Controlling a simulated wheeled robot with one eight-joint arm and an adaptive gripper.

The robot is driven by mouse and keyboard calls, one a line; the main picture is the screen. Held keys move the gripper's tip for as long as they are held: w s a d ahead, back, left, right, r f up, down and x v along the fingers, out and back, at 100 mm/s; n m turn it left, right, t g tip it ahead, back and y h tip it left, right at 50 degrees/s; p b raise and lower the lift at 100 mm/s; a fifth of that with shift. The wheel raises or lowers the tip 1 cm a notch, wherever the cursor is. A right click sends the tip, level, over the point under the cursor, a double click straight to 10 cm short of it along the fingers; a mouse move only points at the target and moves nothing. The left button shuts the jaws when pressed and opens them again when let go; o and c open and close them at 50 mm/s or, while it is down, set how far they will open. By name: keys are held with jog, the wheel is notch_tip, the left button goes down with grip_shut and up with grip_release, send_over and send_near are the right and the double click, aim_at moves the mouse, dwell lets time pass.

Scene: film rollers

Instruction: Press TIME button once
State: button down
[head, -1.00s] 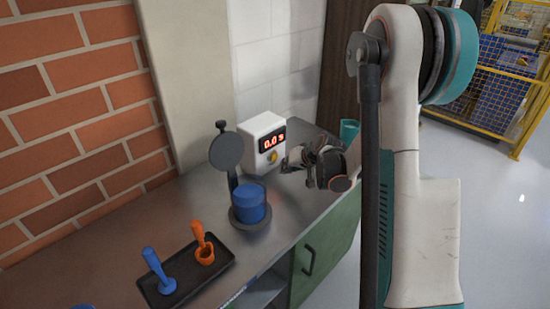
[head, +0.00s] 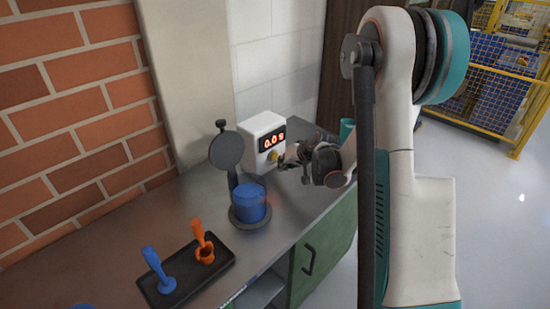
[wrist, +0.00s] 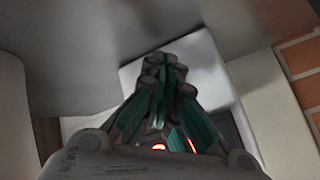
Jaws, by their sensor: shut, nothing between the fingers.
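The white timer box (head: 259,131) stands on the counter against the wall in the head view. Its red display (head: 272,141) reads about 0.0 s. A round yellow button (head: 274,156) sits on its front below the display. My gripper (head: 283,163) is shut and empty, with its tips right in front of the button; I cannot tell whether they touch it. In the wrist view my shut fingers (wrist: 170,85) point at the white box (wrist: 180,70). Parts of the red display show behind the fingers, and the button is hidden there.
Left of the box stands a dark stand with a round disc (head: 224,150) and a blue cylinder (head: 249,203). A black tray (head: 187,270) holds a blue tool (head: 158,270) and an orange tool (head: 203,243). A teal object (head: 347,128) is behind my wrist.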

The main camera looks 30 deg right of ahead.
dwell(0.8)
jog(key=shift+w+a, duration=0.15)
jog(key=shift+w, duration=0.25)
jog(key=shift+w+a, duration=0.15)
jog(key=shift+w, duration=0.3)
dwell(0.6)
jog(key=shift+s, duration=0.15)
jog(key=shift+s+d+b, duration=0.3)
jog(key=shift+s+b, duration=0.05)
jog(key=shift+s, duration=0.4)
jog(key=shift+s+d+b, duration=0.1)
jog(key=shift+s+d, duration=0.2)
jog(key=shift+s, duration=0.5)
jog(key=shift+s+d+b, duration=0.1)
jog(key=shift+s+d, duration=0.15)
jog(key=shift+s, duration=0.5)
jog(key=shift+s+d+b, duration=0.1)
jog(key=shift+s+d, duration=0.2)
jog(key=shift+s, duration=0.5)
